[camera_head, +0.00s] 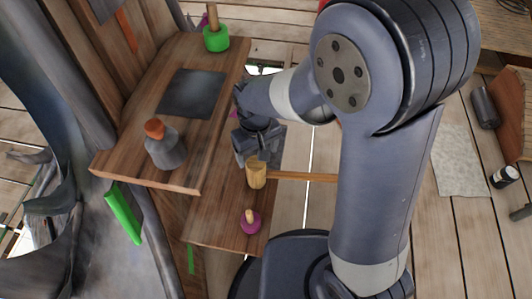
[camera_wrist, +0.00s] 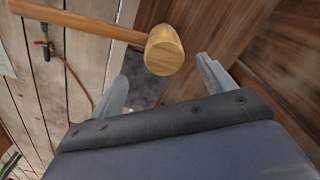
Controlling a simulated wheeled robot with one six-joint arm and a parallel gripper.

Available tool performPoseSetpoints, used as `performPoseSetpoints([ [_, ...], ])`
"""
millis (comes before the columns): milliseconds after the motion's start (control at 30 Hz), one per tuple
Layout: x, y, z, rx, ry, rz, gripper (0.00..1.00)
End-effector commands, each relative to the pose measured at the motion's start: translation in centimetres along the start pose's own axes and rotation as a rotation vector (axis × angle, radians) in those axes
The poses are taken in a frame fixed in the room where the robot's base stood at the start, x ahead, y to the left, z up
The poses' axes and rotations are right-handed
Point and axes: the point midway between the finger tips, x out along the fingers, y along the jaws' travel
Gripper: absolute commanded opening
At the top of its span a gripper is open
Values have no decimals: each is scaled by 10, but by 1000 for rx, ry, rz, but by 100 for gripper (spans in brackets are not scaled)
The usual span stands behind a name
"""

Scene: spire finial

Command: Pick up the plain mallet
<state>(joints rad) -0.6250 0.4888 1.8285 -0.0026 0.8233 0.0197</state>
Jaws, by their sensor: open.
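The plain mallet (camera_head: 257,174) has a pale wooden cylindrical head and a straight wooden handle. In the head view it lies by the lower wooden shelf, its handle running right until my arm hides the end. In the wrist view the mallet head (camera_wrist: 164,50) shows just ahead of my fingertips, with the handle running to the upper left. My gripper (camera_head: 249,146) is just above the mallet head in the head view. In the wrist view my gripper (camera_wrist: 162,73) has its two fingers spread apart with nothing held between them.
The upper wooden shelf (camera_head: 120,160) holds a grey bottle with orange cap (camera_head: 165,147), a dark square plate (camera_head: 191,93) and a green-based object (camera_head: 215,38). A magenta knobbed piece (camera_head: 250,222) sits on the lower shelf (camera_head: 205,225). Wooden panels stand close at right in the wrist view.

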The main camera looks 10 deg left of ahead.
Motion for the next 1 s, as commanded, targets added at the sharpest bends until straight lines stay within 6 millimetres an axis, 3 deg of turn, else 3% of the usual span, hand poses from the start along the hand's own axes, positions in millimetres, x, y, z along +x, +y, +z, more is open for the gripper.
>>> performPoseSetpoints([
  [533,68,-4,0,3,-3,-2,77],
  [800,71,-4,0,3,-1,-2,77],
  [1000,70,-4,0,3,-1,-2,61],
])
